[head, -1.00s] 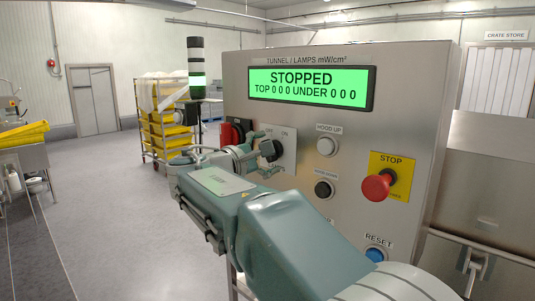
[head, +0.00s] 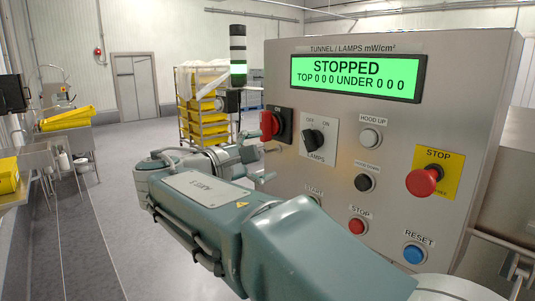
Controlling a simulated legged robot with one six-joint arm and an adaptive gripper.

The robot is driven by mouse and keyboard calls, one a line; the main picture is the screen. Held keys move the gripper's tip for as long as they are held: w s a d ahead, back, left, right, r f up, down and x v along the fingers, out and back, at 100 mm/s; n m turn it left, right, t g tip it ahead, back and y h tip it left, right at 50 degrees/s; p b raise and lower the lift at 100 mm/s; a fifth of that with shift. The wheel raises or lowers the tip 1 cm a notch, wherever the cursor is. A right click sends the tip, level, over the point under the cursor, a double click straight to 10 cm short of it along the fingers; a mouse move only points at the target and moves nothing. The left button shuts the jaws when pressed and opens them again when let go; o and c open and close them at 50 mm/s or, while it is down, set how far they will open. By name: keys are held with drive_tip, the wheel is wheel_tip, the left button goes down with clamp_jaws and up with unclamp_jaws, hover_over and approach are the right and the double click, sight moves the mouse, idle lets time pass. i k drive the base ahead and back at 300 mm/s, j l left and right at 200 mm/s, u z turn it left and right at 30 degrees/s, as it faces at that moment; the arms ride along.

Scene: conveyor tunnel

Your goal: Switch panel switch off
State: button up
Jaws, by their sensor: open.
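The steel control panel (head: 450,90) fills the right half of the head view. Its black LAMPS rotary switch (head: 314,140) sits on a white plate marked OFF and ON. The knob appears tilted up-left, toward OFF, but its pointer is too small to be sure. A red rotary switch (head: 267,125) on a black plate is to its left, under a small ON label. My gripper (head: 268,164) is open and empty, left of and below the LAMPS knob and apart from it. The display (head: 357,78) reads STOPPED, TOP 0 0 0 UNDER 0 0 0.
A red STOP mushroom button (head: 424,181), a blue RESET button (head: 414,253), a red stop button (head: 357,227) and hood buttons share the panel. A signal tower (head: 238,56) glows green.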

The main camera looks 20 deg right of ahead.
sight(269, 125)
drive_tip(key=i+j, duration=0.2)
drive_tip(key=j, duration=0.15)
drive_tip(key=i+j, duration=0.2)
drive_tip(key=j, duration=0.15)
drive_tip(key=i+j+z, duration=0.1)
drive_tip(key=j, duration=0.25)
drive_tip(key=i, duration=0.1)
